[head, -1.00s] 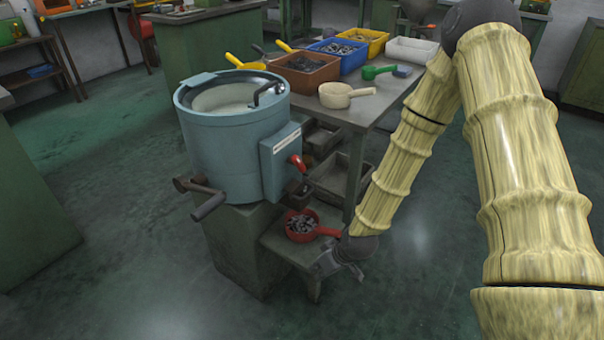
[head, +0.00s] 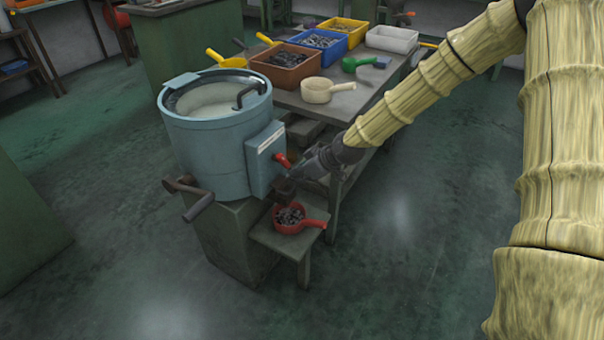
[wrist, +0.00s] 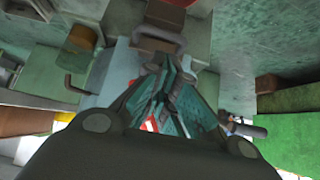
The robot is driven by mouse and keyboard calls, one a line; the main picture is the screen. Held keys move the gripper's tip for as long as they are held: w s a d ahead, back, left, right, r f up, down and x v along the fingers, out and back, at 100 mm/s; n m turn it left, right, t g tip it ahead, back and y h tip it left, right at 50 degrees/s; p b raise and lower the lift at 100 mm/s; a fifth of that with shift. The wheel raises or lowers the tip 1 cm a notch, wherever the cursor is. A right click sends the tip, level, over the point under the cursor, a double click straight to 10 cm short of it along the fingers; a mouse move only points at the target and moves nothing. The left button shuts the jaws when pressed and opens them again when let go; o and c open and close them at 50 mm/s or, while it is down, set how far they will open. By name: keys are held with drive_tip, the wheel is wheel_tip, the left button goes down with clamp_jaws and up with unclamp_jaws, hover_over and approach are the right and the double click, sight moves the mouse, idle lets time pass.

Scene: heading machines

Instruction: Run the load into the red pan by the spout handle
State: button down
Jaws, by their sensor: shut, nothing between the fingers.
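The blue-grey drum machine (head: 210,140) stands on a green pedestal. Its red spout handle (head: 282,160) sticks out from the box on its right side. The spout (head: 284,188) opens below the handle. The red pan (head: 298,218) rests on a low stand under the spout and holds dark metal pieces. My gripper (head: 306,168) is beside the red handle, at its right, with its fingers together and empty. In the wrist view my gripper (wrist: 165,90) points at the machine, and a bit of red shows behind the fingers. I cannot tell whether it touches the handle.
A table at the right holds an orange-brown bin (head: 287,68), a blue bin (head: 320,42), a yellow bin (head: 343,30), a white tray (head: 392,38), a cream scoop (head: 322,92) and a green scoop (head: 356,65). A crank (head: 190,197) juts from the drum's front. The floor at the right is clear.

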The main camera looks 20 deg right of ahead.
sight(283, 183)
drive_tip(key=shift+x, duration=3.25)
drive_tip(key=shift+s+d, duration=0.1)
drive_tip(key=shift+s, duration=0.05)
drive_tip(key=shift+s+d, duration=0.15)
drive_tip(key=shift+s, duration=0.05)
drive_tip(key=shift+s+d+f, duration=0.1)
drive_tip(key=shift+s+d, duration=0.1)
drive_tip(key=shift+s, duration=0.1)
drive_tip(key=shift+s, duration=0.1)
